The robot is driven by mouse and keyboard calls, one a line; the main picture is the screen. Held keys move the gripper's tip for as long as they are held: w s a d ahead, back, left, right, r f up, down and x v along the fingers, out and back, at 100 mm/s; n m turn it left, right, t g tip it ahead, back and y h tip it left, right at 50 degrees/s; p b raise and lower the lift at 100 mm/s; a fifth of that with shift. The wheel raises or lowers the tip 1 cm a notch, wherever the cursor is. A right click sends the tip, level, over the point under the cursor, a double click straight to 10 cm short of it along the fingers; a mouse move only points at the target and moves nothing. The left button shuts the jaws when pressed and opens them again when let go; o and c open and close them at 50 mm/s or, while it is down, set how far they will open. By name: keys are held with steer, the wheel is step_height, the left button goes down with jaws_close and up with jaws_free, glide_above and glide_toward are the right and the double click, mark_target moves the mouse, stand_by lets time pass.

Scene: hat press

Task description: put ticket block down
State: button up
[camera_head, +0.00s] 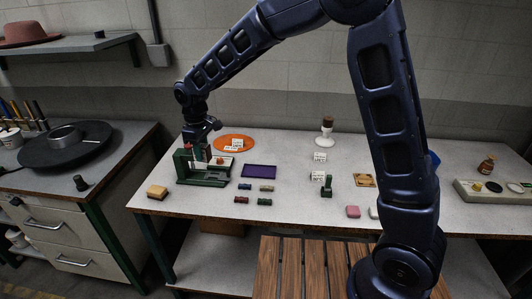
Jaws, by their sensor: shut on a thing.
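My gripper (208,155) points down at the left part of the table, at the green press-like frame (203,182). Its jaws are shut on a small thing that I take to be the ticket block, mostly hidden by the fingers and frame. I cannot tell whether that thing touches the frame. A pale piece with a reddish spot shows just right of the fingers. Several small dark blocks, some green and some red, lie apart on the table in front of the purple tray (258,177).
An orange oval plate (221,145) with a white card lies behind the frame. A green block (327,190), cards and a white stand (325,139) are farther right. My arm hides part of the right side.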

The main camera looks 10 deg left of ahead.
steer(key=w+d+m, duration=0.4)
steer(key=w+d, duration=0.5)
steer(key=w, duration=0.5)
steer(key=m, duration=1.2)
glide_above(355, 157)
step_height(355, 157, down, 20)
steer(key=shift+d+r, duration=0.1)
steer(key=shift+r, duration=0.05)
steer(key=o, duration=1)
steer(key=shift+c, duration=0.2)
